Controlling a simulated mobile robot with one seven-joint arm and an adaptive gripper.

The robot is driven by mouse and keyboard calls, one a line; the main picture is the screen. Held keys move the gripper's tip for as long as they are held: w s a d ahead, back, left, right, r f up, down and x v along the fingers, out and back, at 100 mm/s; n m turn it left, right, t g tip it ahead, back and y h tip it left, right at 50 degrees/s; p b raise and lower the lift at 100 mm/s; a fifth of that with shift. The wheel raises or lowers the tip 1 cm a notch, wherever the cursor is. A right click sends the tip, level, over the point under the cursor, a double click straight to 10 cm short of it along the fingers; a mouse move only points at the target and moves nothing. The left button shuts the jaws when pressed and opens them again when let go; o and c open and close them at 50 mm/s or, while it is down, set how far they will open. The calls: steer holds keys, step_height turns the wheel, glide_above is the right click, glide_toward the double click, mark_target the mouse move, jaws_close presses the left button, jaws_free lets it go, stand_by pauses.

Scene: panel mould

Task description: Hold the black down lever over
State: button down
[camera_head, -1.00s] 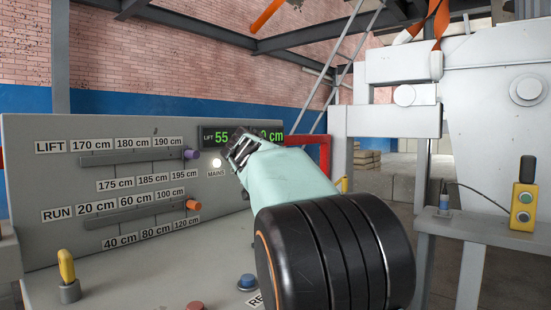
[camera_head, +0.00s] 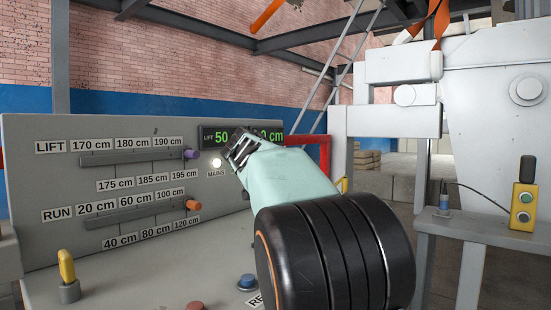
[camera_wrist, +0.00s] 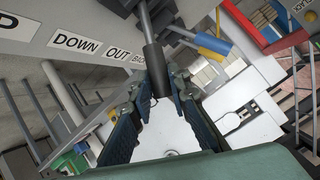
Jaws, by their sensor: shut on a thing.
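The black down lever (camera_wrist: 155,68) shows in the wrist view as a dark handle on a grey rod, coming in from the top. Its end sits between the two fingertips of my gripper (camera_wrist: 158,84), which is shut on it. The label plate (camera_wrist: 72,25) beside it reads DOWN, OUT and a partly covered word.
A blue-ended lever (camera_wrist: 213,43) stands right of the black one in the wrist view. In the head view the grey console (camera_head: 30,150) carries a purple-knobbed slider (camera_head: 191,154), an orange-knobbed slider (camera_head: 194,205) and a yellow lever (camera_head: 67,266). White machinery (camera_head: 475,100) stands at right.

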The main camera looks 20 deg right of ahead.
steer(key=shift+w+a+r+p, duration=0.45)
steer(key=shift+w+a+p, duration=0.05)
steer(key=shift+w+p, duration=0.3)
steer(key=shift+w+a+r+p, duration=0.45)
steer(key=shift+w+p, duration=0.25)
steer(key=shift+p, duration=0.15)
steer(key=shift+w+a+r+p, duration=0.4)
steer(key=shift+w+a+p, duration=0.1)
steer(key=shift+w+p, duration=0.3)
steer(key=c, duration=1.9)
jaws_free()
steer(key=shift+o, duration=0.4)
steer(key=shift+s+a, duration=0.1)
steer(key=shift+s, duration=0.05)
steer(key=shift+f, duration=0.1)
steer(key=shift+s+f, duration=0.1)
steer(key=v, duration=1.2)
